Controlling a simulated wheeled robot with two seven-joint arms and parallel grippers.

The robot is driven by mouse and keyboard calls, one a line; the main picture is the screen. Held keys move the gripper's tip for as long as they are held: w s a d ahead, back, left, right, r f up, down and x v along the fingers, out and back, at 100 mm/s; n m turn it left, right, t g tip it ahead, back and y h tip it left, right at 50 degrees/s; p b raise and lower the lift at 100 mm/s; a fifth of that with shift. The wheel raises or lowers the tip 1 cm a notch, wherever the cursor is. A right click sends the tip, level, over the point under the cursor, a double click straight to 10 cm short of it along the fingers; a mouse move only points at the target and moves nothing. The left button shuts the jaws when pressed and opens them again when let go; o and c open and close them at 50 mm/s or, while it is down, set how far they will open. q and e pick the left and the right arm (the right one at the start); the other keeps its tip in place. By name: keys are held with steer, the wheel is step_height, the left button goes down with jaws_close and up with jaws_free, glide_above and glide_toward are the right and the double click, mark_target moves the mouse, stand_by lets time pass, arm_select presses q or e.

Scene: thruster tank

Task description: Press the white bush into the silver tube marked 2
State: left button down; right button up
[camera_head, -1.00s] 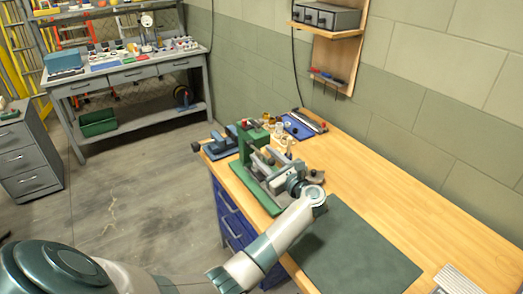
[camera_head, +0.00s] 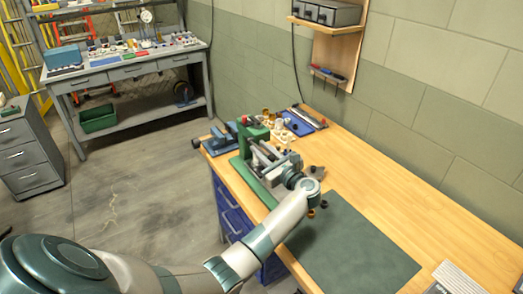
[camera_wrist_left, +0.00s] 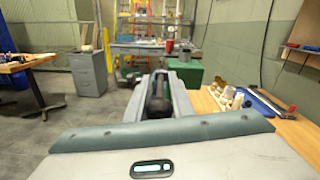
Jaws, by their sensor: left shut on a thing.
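My left gripper (camera_head: 262,156) reaches over the green press (camera_head: 242,143) on the wooden bench, its fingers pointing away toward the back of the bench. In the left wrist view the gripper (camera_wrist_left: 158,88) is shut on a dark, upright, rounded thing (camera_wrist_left: 157,104), perhaps a handle; I cannot tell what it belongs to. Several small white and cream pieces (camera_head: 284,136) stand just behind the press; they also show in the left wrist view (camera_wrist_left: 229,96). I cannot pick out the white bush or the tube marked 2 among them. My right gripper is not in view.
A blue tray (camera_head: 298,126) lies behind the small pieces. A blue device (camera_head: 219,142) sits at the bench's left end. A dark green mat (camera_head: 352,250) lies bare in front. A dark-knobbed grey part (camera_head: 316,172) is beside my wrist. The bench's right side is mostly clear.

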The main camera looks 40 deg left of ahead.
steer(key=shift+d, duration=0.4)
arm_select(q)
steer(key=shift+f, duration=0.15)
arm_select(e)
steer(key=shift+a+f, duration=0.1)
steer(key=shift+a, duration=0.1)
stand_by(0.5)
arm_select(q)
steer(key=shift+f, duration=0.1)
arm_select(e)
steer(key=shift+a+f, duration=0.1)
arm_select(q)
steer(key=c, duration=1.5)
jaws_free()
steer(key=shift+c, duration=0.2)
steer(key=shift+d, duration=0.1)
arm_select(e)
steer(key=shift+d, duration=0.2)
